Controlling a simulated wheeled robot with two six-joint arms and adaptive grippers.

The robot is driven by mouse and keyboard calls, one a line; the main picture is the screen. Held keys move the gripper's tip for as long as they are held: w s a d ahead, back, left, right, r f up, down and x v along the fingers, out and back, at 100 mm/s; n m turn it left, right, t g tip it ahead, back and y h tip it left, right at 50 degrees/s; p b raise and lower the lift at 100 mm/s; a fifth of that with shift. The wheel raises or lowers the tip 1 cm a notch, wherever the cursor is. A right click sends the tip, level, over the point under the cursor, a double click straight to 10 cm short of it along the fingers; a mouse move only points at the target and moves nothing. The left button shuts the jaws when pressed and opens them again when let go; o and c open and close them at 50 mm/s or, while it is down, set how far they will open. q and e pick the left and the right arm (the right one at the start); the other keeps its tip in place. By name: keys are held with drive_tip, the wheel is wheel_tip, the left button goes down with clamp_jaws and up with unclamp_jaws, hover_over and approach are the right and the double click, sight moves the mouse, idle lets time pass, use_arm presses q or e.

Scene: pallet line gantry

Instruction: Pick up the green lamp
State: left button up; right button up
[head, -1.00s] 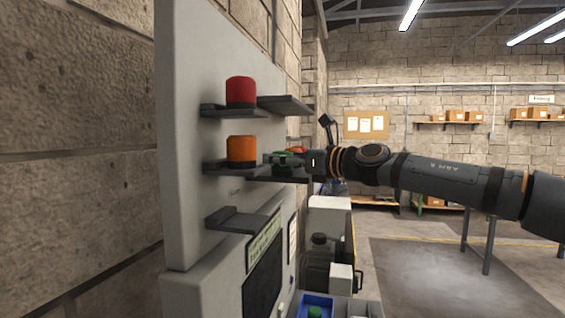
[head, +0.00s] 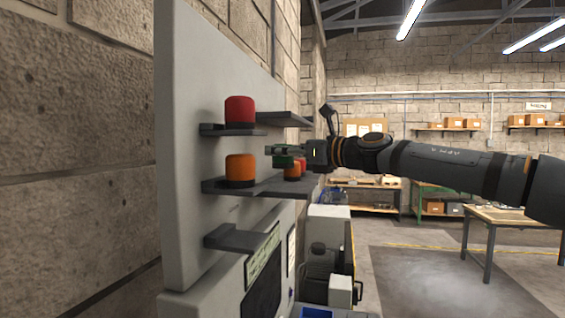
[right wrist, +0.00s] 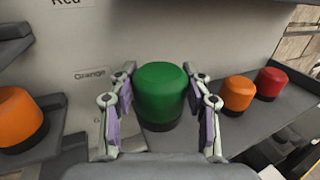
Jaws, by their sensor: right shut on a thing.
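The green lamp (right wrist: 161,92) is a rounded green cap on a dark base. It sits between the two fingers of my right gripper (right wrist: 160,95), which is shut on it. In the head view the green lamp (head: 284,162) is partly covered by the fingers of my right gripper (head: 284,151). It is held upright, a little above the middle shelf (head: 262,187). My left gripper is not in view.
On the middle shelf, an orange lamp (head: 240,168) stands to the left; a smaller-looking orange lamp (right wrist: 238,92) and a red one (right wrist: 271,82) stand to the right. Another red lamp (head: 239,109) is on the upper shelf. The lower shelf (head: 240,237) is empty.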

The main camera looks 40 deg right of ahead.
drive_tip(key=s+d+r+b, duration=0.1)
drive_tip(key=s+d+b, duration=0.9)
drive_tip(key=s, duration=0.5)
drive_tip(key=d, duration=0.2)
drive_tip(key=shift+d+r, duration=0.2)
drive_tip(key=shift+d, duration=0.15)
